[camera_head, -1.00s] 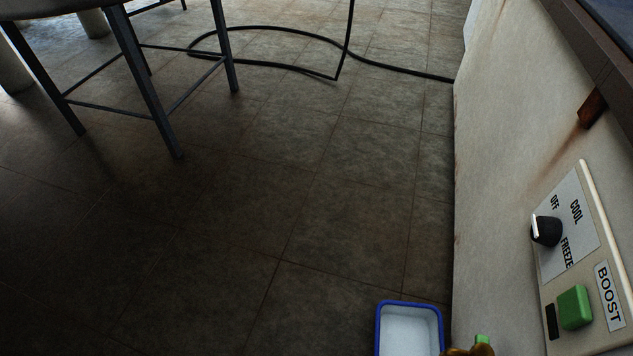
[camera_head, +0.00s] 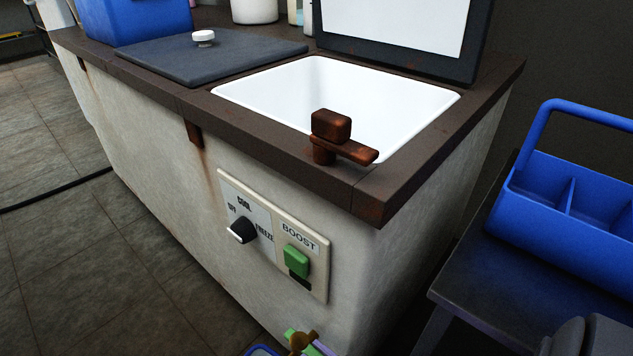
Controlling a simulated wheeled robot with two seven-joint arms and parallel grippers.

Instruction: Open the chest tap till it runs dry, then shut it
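The white chest (camera_head: 150,165) has a dark brown top rim. The tap (camera_head: 302,342) sits low on its front, at the bottom edge of the head view; a brass-brown part and a green part show. Its lower part is cut off, so I cannot tell whether it is open or whether liquid runs. A corner of a blue-rimmed tray (camera_head: 262,350) shows beside the tap, lower left. Neither gripper is in view; a grey rounded part at the bottom right may be my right arm.
The chest's right lid (camera_head: 395,25) stands up over a white well (camera_head: 330,90). A rusty latch (camera_head: 332,125) sits on the rim. The front panel (camera_head: 275,235) has a dial and green button. A blue caddy (camera_head: 580,200) stands on a dark table at right. Floor at left is clear except a hose.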

